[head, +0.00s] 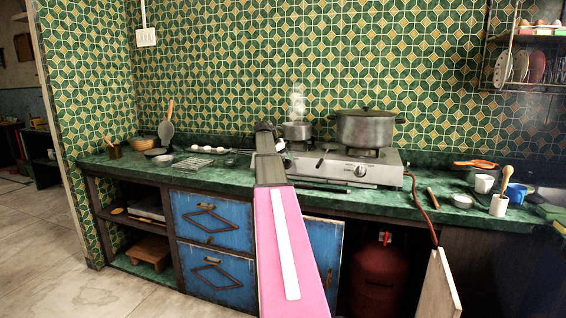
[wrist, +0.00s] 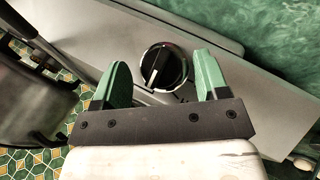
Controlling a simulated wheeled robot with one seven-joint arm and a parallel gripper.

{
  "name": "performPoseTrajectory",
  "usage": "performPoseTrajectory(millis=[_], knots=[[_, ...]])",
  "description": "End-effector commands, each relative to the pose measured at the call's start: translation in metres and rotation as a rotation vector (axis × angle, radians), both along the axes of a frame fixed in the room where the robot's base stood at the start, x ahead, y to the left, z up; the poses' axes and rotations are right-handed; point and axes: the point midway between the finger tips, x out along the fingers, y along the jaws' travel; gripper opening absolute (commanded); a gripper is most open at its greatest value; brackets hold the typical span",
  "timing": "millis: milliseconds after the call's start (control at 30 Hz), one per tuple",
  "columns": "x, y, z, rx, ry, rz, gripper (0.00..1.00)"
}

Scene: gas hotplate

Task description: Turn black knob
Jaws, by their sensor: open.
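The black knob (wrist: 166,66) is round with a silver rim and a pale pointer line, on the front of the grey gas hotplate (wrist: 105,35). My gripper (wrist: 164,64) is open in the wrist view, its two green fingers on either side of the knob, with visible gaps to it. Whether the fingertips reach the knob's depth I cannot tell. In the head view, the hotplate (head: 325,171) stands on the green counter, and a knob (head: 360,171) shows on the right of its front. My arm covers the left end of the hotplate there.
A large lidded pot (head: 365,130) and a smaller steaming pot (head: 297,131) stand on the burners. A brown hose (head: 416,193) runs down right of the hotplate. A red gas cylinder (head: 380,277) sits below, beside an open cabinet door (head: 440,287).

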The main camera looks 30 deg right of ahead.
Motion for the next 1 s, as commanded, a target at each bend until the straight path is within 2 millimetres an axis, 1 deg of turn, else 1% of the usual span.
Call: performPoseTrajectory(millis=[167,400,600,767,1000], knots=[[0.003,0.011,0.018,0.000,0.000,0.001,0.68],[0.008,0.035,0.057,-0.001,-0.002,0.002,0.68],[0.010,0.049,0.081,-0.001,-0.001,-0.001,0.68],[0.011,0.054,0.089,-0.001,0.000,-0.001,0.68],[0.011,0.055,0.090,0.000,0.001,-0.002,0.68]])
